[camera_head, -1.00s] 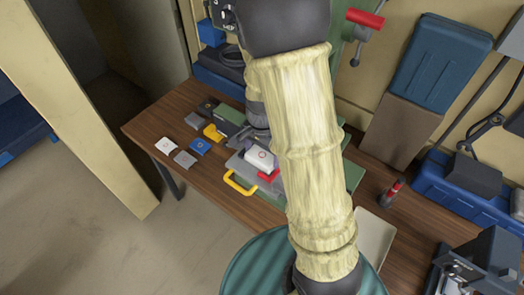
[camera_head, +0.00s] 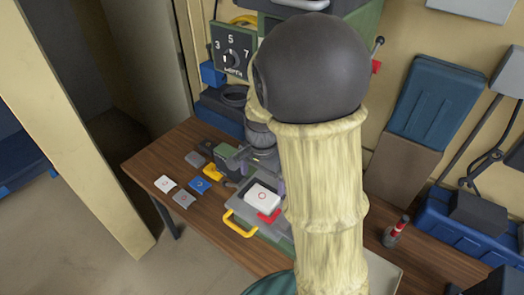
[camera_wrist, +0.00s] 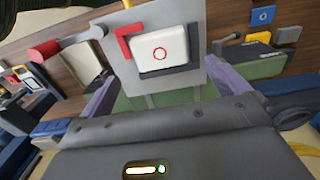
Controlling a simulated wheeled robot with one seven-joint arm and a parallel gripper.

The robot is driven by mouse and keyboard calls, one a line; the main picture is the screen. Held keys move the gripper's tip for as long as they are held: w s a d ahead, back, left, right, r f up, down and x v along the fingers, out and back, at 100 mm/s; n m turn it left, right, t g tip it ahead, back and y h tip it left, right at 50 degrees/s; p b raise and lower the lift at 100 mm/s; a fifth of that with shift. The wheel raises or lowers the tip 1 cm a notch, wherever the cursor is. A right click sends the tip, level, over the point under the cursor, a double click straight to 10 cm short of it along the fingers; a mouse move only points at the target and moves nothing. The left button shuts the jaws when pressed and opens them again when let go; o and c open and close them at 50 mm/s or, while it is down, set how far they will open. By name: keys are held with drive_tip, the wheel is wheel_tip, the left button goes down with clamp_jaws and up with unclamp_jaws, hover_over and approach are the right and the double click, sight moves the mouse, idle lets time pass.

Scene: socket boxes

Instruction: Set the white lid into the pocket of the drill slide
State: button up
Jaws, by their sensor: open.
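The white lid (camera_head: 263,196), with a red ring on top, lies on the grey drill slide (camera_head: 239,207) at the pocket, beside a red corner piece (camera_head: 268,216). In the wrist view the lid (camera_wrist: 160,49) is close to the red corner piece (camera_wrist: 125,41), and a dark strip of pocket shows along its lower and right edges. I cannot tell whether it sits fully down. A yellow handle (camera_head: 240,226) is at the slide's front. My gripper (camera_wrist: 160,78) is open and empty, its purple fingers apart from the lid, on the drill side.
Small white (camera_head: 165,184), blue (camera_head: 199,185) and grey (camera_head: 183,199) pieces lie on the wooden table's left part. A numbered dial (camera_head: 232,50) stands behind. A red-topped bottle (camera_head: 396,231) and a blue bin (camera_head: 462,222) are right. The table's front left is bare.

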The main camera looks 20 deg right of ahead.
wheel_tip(320, 180, up, 10)
drive_tip(key=b, duration=0.1)
drive_tip(key=shift+r, duration=0.25)
idle(0.6)
drive_tip(key=s+f+n+t+b, duration=0.1)
drive_tip(key=s+f+n, duration=0.1)
drive_tip(key=f, duration=0.3)
drive_tip(key=s+f+n+b, duration=0.2)
drive_tip(key=s+f+n, duration=0.1)
drive_tip(key=f+n, duration=0.2)
drive_tip(key=s+f+n+t+b, duration=0.1)
drive_tip(key=s+f+n, duration=0.2)
drive_tip(key=f, duration=0.2)
drive_tip(key=shift+f+n+t+b, duration=0.3)
drive_tip(key=shift+f+n+b, duration=0.1)
drive_tip(key=shift+w, duration=0.1)
